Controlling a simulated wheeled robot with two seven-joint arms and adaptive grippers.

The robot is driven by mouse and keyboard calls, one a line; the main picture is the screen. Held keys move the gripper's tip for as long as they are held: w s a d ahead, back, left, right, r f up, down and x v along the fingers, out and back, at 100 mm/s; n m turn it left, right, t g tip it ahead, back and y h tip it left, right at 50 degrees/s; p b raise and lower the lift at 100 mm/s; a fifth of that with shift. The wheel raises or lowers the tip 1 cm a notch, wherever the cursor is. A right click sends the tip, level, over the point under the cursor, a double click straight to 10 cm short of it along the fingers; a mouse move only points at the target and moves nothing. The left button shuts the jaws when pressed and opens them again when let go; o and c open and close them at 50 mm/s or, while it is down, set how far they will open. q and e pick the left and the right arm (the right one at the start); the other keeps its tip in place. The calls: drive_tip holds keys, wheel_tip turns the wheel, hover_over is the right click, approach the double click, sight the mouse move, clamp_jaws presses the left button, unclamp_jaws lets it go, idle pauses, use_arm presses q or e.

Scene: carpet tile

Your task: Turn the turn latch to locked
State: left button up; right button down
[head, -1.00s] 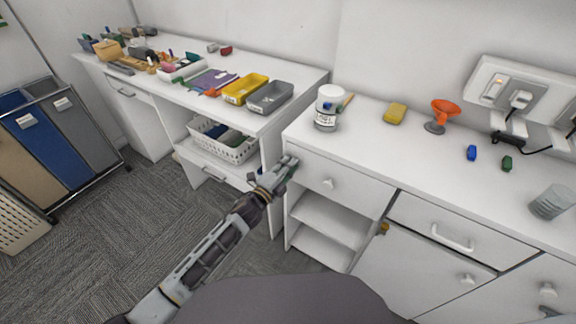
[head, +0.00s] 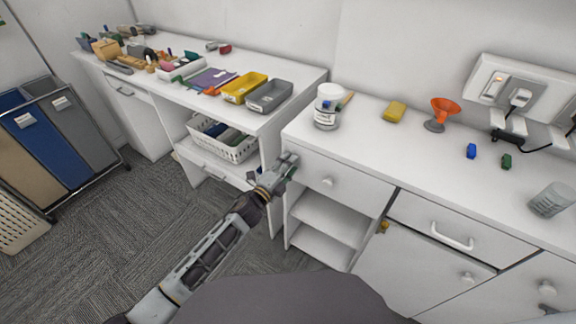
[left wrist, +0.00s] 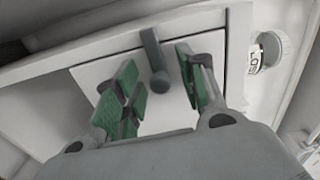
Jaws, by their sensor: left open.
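In the left wrist view a grey lever (left wrist: 154,52), which looks like the turn latch, stands nearly upright on a white panel (left wrist: 190,110). Its rounded lower end sits between my finger pads, with visible gaps on both sides. My left gripper (left wrist: 162,85) is open, with green pads either side of the lever; I see no clear contact. In the head view my left gripper (head: 289,163) is by the left end of the right-hand white cabinet. I cannot make out the lever there. My right gripper is not in view.
A round pale thing (left wrist: 272,48) with a partly readable label sits right of the panel. A drawer knob (head: 328,181) juts out right of my gripper.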

use_arm(q)
drive_tip(key=shift+s+a, duration=0.1)
drive_tip(key=v, duration=1.1)
drive_tip(key=shift+s+a, duration=0.2)
drive_tip(key=shift+s, duration=0.1)
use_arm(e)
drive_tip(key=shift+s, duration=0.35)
use_arm(q)
drive_tip(key=shift+n, duration=0.3)
idle(0.4)
